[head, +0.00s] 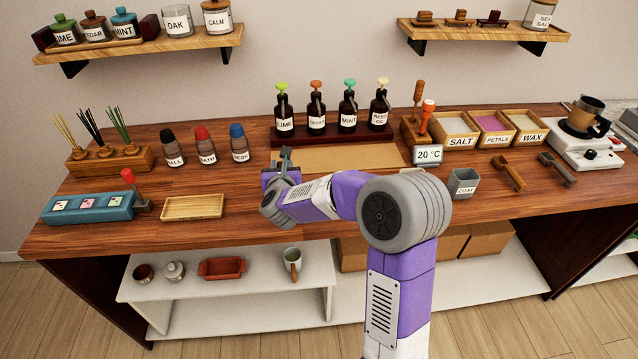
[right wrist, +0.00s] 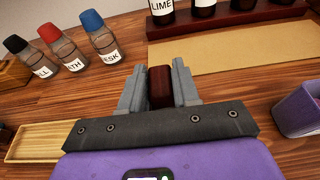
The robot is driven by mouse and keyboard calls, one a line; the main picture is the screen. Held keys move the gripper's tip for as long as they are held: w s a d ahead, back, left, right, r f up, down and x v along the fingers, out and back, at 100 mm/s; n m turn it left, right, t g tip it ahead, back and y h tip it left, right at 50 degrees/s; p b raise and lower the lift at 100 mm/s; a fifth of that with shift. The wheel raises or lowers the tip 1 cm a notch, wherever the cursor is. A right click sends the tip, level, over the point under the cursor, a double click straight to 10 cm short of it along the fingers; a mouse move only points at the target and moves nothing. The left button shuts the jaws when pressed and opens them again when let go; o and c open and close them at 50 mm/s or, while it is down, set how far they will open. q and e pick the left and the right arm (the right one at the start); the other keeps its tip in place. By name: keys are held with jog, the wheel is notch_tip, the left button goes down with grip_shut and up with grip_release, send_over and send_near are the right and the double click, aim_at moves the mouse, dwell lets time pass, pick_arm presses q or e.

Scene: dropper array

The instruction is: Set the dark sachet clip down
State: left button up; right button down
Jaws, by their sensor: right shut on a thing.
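The dark sachet clip (right wrist: 160,88) is a dark red-brown block between the two grey fingers of my right gripper (right wrist: 158,84). The fingers press on it from both sides. In the head view my right gripper (head: 284,160) is over the wooden table, just left of the tan mat, and the clip cannot be made out there. I cannot tell whether the clip touches the table or hangs above it. My left gripper is not in view.
The tan mat (head: 358,155) is mostly bare. A dark rack (head: 330,137) of labelled pump bottles stands behind it. Small capped bottles (head: 205,147) stand to the left. An empty wooden tray (head: 193,207) lies front left. A grey cup (head: 463,186) stands to the right.

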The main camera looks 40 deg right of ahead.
jog(key=f, duration=0.4)
jog(key=shift+s+b, duration=0.25)
jog(key=shift+b, duration=0.15)
jog(key=shift+f+b, duration=0.4)
jog(key=shift+f, duration=1.5)
jog(key=shift+f, duration=0.1)
jog(key=c, duration=0.8)
grip_release()
